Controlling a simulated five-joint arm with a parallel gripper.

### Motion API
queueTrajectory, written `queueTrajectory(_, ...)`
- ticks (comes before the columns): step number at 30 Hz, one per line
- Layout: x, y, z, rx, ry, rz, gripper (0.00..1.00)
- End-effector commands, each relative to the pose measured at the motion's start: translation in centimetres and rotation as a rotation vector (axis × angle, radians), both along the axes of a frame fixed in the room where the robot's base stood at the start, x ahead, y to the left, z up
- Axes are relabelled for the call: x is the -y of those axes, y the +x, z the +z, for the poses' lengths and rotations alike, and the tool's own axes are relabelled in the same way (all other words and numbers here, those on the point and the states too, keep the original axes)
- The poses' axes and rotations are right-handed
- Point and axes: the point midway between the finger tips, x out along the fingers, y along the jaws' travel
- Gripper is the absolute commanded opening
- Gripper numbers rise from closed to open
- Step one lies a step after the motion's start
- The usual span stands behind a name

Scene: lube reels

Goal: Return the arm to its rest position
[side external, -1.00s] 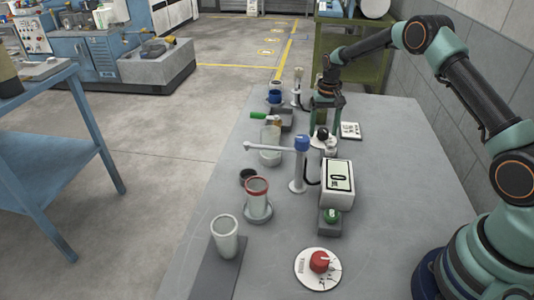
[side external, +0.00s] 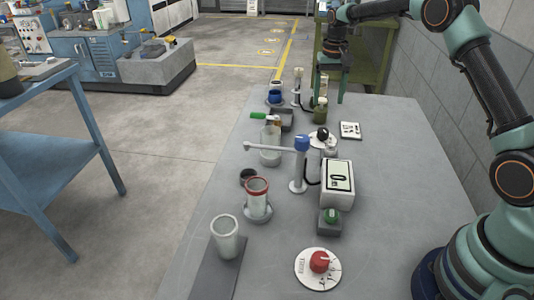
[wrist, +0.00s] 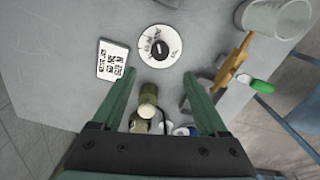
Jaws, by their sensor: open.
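My gripper (side external: 331,82) hangs above the far end of the grey table (side external: 400,150), higher than the objects there. In the wrist view my gripper (wrist: 165,95) shows its two green fingers spread apart with nothing held between them. An olive bottle (side external: 320,110) stands upright on the table below my gripper. The olive bottle (wrist: 148,95) also shows between the fingers in the wrist view, apart from them and farther down.
A black knob on a white dial (side external: 323,137) and a white label card (side external: 350,130) lie near the bottle. A scale display (side external: 338,180), a post with a blue cap (side external: 301,150), a red-rimmed cup (side external: 257,195) and a red knob (side external: 319,262) stand nearer. The table's right side is clear.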

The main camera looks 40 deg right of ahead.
Motion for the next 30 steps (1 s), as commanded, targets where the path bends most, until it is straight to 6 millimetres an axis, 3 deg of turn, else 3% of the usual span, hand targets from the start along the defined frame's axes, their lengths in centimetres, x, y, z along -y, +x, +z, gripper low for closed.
queueTrajectory(5,-0.3,-0.2,0.8,0.010,-0.003,0.010,0.76)
queueTrajectory(11,-2.6,-1.8,5.2,0.071,-0.019,0.077,0.76)
queueTrajectory(21,-7.5,-8.1,12.0,0.207,-0.056,0.229,0.76)
queueTrajectory(30,-11.0,-15.2,14.3,0.326,-0.089,0.361,0.76)
